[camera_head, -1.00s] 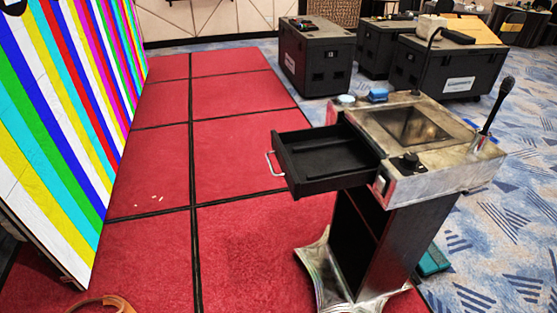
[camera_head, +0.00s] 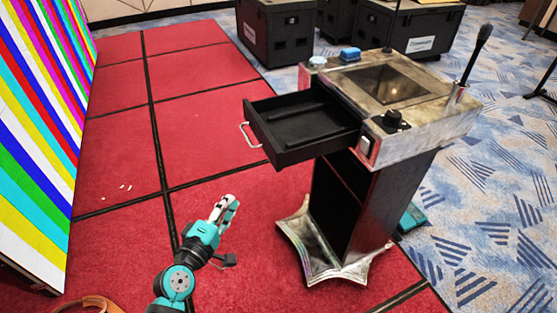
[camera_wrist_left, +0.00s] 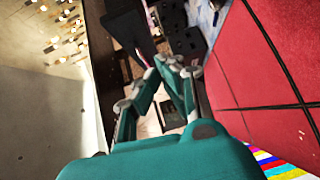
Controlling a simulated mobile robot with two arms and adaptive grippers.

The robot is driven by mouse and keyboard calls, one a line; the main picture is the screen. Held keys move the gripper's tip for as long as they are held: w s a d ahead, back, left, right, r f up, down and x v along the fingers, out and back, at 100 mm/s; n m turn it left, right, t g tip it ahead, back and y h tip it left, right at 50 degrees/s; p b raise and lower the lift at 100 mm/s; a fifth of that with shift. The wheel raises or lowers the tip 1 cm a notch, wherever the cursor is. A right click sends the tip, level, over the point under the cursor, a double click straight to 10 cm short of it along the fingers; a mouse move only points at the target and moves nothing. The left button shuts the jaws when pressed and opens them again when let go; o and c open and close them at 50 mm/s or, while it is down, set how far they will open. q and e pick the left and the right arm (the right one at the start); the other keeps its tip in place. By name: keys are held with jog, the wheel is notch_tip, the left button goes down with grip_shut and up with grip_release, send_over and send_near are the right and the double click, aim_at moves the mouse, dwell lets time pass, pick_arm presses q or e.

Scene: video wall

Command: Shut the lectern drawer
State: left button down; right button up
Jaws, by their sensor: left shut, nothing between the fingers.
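The lectern (camera_head: 372,190) stands on the red floor with a metal top and dark column. Its black drawer (camera_head: 300,130) is pulled far out to the left and looks empty, apart from a dark ridge or item inside. The drawer's silver handle (camera_head: 247,136) is at its left end. My left gripper (camera_head: 229,205) is shut and empty, below and left of the drawer, apart from it. In the left wrist view the fingers (camera_wrist_left: 172,72) point away from the camera; I cannot clearly make out the drawer there. My right gripper is not in view.
A striped video wall (camera_head: 40,130) stands at the left. Black cases (camera_head: 277,32) stand at the back. A microphone (camera_head: 478,52) rises from the lectern's right side. A teal object (camera_head: 411,217) lies behind its foot.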

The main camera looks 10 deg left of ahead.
pick_arm(q)
jog(key=shift+t+h, duration=0.3)
jog(key=shift+t, duration=0.2)
jog(key=shift+w+d+r+p, duration=0.55)
jog(key=shift+w+d, duration=0.4)
jog(key=shift+w, duration=1.1)
jog(key=shift+w+d+r+p, duration=0.4)
jog(key=shift+w+d+r, duration=0.4)
jog(key=shift+w, duration=1.2)
jog(key=shift+w+d+r+p, duration=0.5)
jog(key=shift+w+d, duration=0.55)
jog(key=shift+w, duration=1)
